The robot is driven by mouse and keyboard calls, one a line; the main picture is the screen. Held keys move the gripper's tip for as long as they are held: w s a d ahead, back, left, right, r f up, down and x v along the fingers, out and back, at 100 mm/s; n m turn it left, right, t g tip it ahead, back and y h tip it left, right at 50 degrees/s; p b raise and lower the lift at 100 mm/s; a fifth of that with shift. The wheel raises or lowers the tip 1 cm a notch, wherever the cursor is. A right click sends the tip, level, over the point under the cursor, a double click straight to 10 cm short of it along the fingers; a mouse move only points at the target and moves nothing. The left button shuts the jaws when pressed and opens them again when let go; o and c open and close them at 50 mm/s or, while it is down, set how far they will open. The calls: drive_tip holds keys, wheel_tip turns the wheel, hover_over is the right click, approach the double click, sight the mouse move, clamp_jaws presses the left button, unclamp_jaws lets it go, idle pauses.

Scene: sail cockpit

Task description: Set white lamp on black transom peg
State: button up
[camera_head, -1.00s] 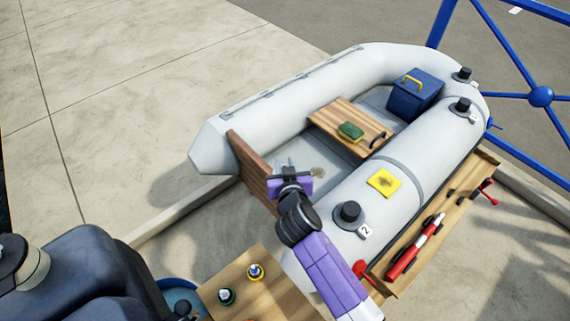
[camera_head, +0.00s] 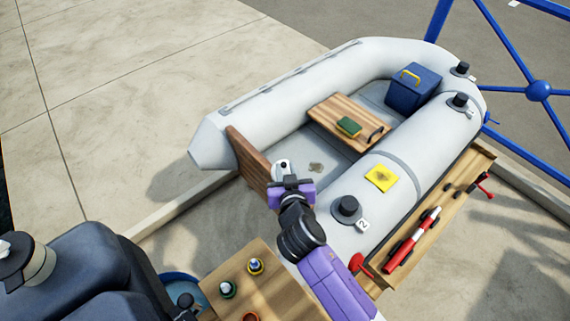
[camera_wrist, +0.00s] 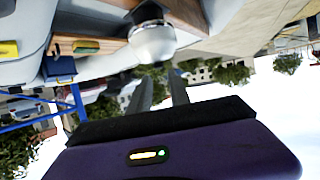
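The white lamp (camera_head: 282,166) shows just beyond my gripper (camera_head: 288,180), near the right end of the brown wooden transom (camera_head: 248,160). In the wrist view, which is upside down, the white lamp (camera_wrist: 152,42) is a rounded, shiny body meeting a black piece (camera_wrist: 147,13) beside brown wood. That piece looks like the transom peg, though its full shape is hidden. My gripper (camera_wrist: 164,72) has its two fingers apart, with a gap between them. The lamp lies past the fingertips, and the fingers do not appear closed around it.
The grey inflatable boat (camera_head: 290,92) holds a wooden seat (camera_head: 335,112) with a green sponge (camera_head: 348,127) and a blue box (camera_head: 405,97). A yellow patch (camera_head: 380,178) and a black fitting (camera_head: 347,208) are on the near tube. A wooden table (camera_head: 240,290) with small bottles stands in front.

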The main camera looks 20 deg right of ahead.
drive_tip(key=shift+p+v, duration=0.5)
drive_tip(key=shift+v, duration=2.4)
drive_tip(key=s+a+r+n+t+y, duration=0.3)
drive_tip(key=s+a+r+n+y, duration=0.15)
drive_tip(key=s+r, duration=0.2)
drive_tip(key=s+d+r, duration=0.2)
drive_tip(key=s, duration=0.7)
drive_tip(key=s+d+r+m, duration=0.1)
drive_tip(key=s+d, duration=0.2)
drive_tip(key=s, duration=0.6)
drive_tip(key=s+d+r+g, duration=0.1)
drive_tip(key=s+d+r, duration=0.1)
drive_tip(key=s, duration=0.7)
drive_tip(key=shift+s+d+r+h, duration=0.15)
drive_tip(key=shift+s+r+h, duration=0.15)
drive_tip(key=shift+h, duration=0.05)
